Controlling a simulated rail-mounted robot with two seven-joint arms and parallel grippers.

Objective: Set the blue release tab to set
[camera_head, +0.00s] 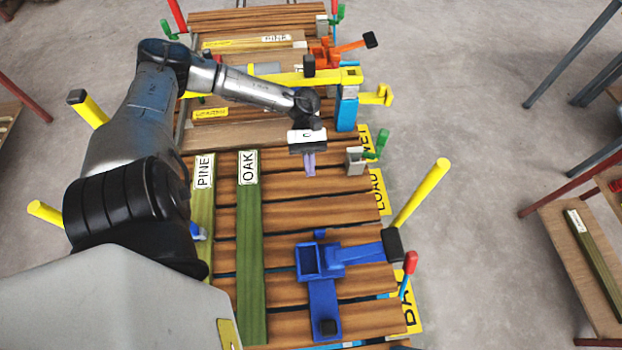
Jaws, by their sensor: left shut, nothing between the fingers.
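A blue mechanism (322,290) with a square open frame lies on the slatted wooden bed at the lower middle. A blue lever (362,253) runs from it to the right and ends in a dark block. Which blue part is the release tab, and its setting, I cannot tell. My left gripper (309,171) is shut and empty, pointing down over the slats above the blue mechanism in the picture. It is apart from the mechanism. My right gripper is out of view.
Green boards marked PINE (204,200) and OAK (249,230) lie on the left of the bed. A yellow bar (300,79) and an orange clamp (325,54) stand behind my gripper. Yellow posts (421,193) and a red-tipped lever (410,263) flank the right edge.

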